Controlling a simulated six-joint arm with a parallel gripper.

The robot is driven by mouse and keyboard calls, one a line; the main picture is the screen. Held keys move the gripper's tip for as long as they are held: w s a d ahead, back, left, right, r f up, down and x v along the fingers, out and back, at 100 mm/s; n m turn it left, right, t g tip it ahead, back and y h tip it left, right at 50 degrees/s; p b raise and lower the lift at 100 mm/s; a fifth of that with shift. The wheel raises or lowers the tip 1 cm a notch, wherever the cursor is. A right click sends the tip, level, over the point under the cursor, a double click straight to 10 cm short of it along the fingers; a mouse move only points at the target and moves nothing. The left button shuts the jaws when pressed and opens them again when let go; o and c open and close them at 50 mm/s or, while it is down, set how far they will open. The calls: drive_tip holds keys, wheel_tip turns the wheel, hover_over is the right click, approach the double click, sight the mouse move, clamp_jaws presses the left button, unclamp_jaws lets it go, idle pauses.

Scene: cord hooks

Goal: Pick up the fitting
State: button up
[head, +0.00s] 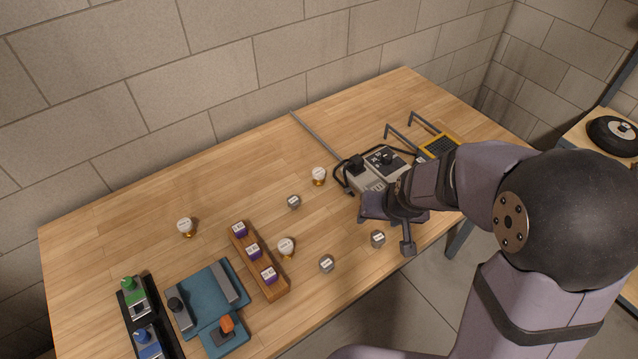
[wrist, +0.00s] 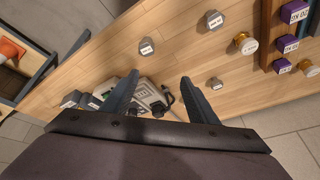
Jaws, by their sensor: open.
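Three small grey fittings with white labels lie on the wooden table. In the head view one fitting (head: 377,239) is near the front edge, close to my gripper, another (head: 327,264) is further left, and a third (head: 294,201) is further back. In the wrist view they show as a fitting (wrist: 147,46) just beyond the fingertips, one at upper right (wrist: 214,26) and one beside the right fingertip (wrist: 213,83). My gripper (wrist: 159,78) is open and empty above the table, its fingers wide apart. Which fitting the task means cannot be told.
A grey device (head: 368,172) with black knobs stands behind my gripper. White-and-gold pieces (head: 286,247) stand about the table. A wooden rack (head: 276,288) holds purple blocks. A teal fixture (head: 205,305) is at front left.

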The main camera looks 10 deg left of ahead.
sight(318, 177)
drive_tip(key=w+a+f+t+b, duration=0.2)
drive_tip(key=w+a+f, duration=0.2)
drive_tip(key=w+a, duration=0.1)
drive_tip(key=w+a+f+t+b, duration=0.3)
drive_tip(key=w+a+f, duration=0.1)
drive_tip(key=w+a, duration=0.2)
drive_tip(key=w+a+f+t+b, duration=0.2)
drive_tip(key=w+a+f+t, duration=0.1)
drive_tip(key=w+a+f, duration=0.1)
drive_tip(key=shift+w+a+b, duration=0.3)
drive_tip(key=shift+w+a, duration=0.5)
drive_tip(key=shift+w, duration=0.1)
drive_tip(key=shift+w+a+f+t, duration=0.1)
drive_tip(key=shift+w+a+t, duration=0.1)
drive_tip(key=shift+a+t, duration=0.25)
drive_tip(key=shift+x, duration=1.05)
drive_tip(key=shift+p+x, duration=0.8)
drive_tip(key=shift+p, duration=0.05)
drive_tip(key=shift+p+x, duration=0.6)
drive_tip(key=shift+x, duration=1.15)
drive_tip(key=shift+d, duration=0.1)
drive_tip(key=shift+c, duration=0.6)
drive_tip(key=c, duration=1.1)
